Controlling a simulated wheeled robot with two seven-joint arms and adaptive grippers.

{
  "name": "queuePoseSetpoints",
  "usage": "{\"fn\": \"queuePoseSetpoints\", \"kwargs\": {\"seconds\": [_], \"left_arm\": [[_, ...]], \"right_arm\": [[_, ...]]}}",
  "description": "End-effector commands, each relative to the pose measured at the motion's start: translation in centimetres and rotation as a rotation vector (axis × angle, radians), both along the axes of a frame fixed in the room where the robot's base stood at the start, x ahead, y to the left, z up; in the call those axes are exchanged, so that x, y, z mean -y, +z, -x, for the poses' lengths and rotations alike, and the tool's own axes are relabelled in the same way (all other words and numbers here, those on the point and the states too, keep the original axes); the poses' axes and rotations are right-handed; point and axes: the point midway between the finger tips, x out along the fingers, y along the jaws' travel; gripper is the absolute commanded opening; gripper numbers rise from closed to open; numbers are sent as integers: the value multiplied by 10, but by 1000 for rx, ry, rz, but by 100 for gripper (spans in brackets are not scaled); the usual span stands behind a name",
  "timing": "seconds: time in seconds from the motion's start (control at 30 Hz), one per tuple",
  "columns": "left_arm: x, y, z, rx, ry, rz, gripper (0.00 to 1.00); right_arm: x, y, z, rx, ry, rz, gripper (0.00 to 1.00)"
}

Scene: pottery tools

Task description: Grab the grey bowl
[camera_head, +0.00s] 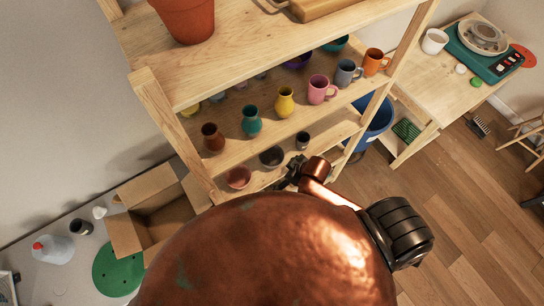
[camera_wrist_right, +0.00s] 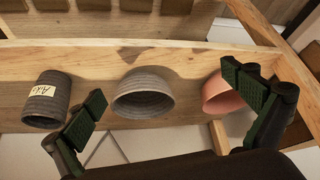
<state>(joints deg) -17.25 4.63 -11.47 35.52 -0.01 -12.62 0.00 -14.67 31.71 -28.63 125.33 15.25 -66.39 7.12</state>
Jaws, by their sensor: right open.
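The grey bowl (camera_head: 271,157) stands on the lower shelf of the wooden rack in the head view, between a pink bowl (camera_head: 238,178) and a small grey cup (camera_head: 302,140). In the right wrist view the grey bowl (camera_wrist_right: 143,93) is ridged and dark, ahead between the two fingers. My right gripper (camera_head: 292,176) is in front of that shelf. In the wrist view its fingers (camera_wrist_right: 167,100) are wide apart with nothing between their pads; I cannot tell how far the bowl is. My left gripper is out of view.
The grey cup with a paper label (camera_wrist_right: 45,98) and the pink bowl (camera_wrist_right: 222,97) flank the grey bowl closely. The shelf above carries a yellow vase (camera_head: 284,102) and several mugs and vases. A rack post (camera_head: 180,136) and a cardboard box (camera_head: 148,208) stand to the left.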

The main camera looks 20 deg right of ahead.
Motion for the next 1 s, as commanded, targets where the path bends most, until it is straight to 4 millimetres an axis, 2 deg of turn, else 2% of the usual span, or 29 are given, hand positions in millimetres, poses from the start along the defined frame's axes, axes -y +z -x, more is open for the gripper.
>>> {"fn": "queuePoseSetpoints", "kwargs": {"seconds": [0.1, 0.27, 0.37, 0.5, 0.6, 0.7, 0.83, 1.0], "left_arm": [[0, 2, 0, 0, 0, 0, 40], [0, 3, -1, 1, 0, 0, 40], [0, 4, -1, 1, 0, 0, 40], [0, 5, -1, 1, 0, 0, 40], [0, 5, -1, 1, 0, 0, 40], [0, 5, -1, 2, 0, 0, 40], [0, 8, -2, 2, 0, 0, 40], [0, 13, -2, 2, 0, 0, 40]], "right_arm": [[-9, 2, -5, 3, 77, 1, 100], [-9, -10, -9, -16, 162, 5, 100], [4, -21, -11, -37, 202, 16, 100], [38, -34, -14, -74, 225, 38, 100], [60, -38, -15, -94, 221, 49, 100], [73, -40, -16, -106, 216, 55, 100], [69, -40, -26, -109, 212, 53, 100], [47, -40, -50, -107, 212, 52, 100]]}}
